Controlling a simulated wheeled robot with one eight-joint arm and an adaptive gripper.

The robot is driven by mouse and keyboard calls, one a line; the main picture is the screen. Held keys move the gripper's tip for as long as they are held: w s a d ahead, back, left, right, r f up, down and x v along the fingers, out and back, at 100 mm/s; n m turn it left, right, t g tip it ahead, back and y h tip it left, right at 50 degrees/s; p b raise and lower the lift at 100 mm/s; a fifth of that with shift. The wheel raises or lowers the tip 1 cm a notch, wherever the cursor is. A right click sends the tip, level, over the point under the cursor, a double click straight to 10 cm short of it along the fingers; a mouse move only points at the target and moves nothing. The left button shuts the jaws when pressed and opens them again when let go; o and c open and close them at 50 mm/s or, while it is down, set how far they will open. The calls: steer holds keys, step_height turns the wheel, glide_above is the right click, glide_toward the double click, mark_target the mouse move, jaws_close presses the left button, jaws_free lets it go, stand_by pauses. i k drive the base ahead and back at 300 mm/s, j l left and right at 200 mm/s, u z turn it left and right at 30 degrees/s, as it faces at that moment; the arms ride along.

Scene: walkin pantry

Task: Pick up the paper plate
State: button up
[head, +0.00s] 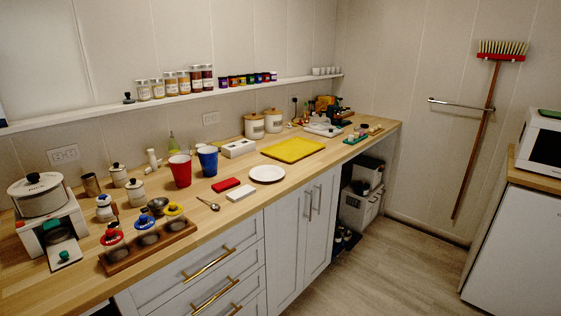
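The white round paper plate (267,174) lies flat on the wooden counter (230,210), near its front edge and above the cabinet doors. Its top is bare. A small white block (240,192) and a red block (226,184) lie just left of it, apart from it. The yellow tray (293,150) lies behind it to the right. My gripper does not show in the head view.
Red (181,170) and blue (208,160) cups and a white box (238,148) stand behind the plate. A white appliance (540,135) stands at right. The wooden floor (390,275) before the cabinets is clear.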

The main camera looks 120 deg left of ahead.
mark_target(268, 173)
steer(key=u, duration=4.5)
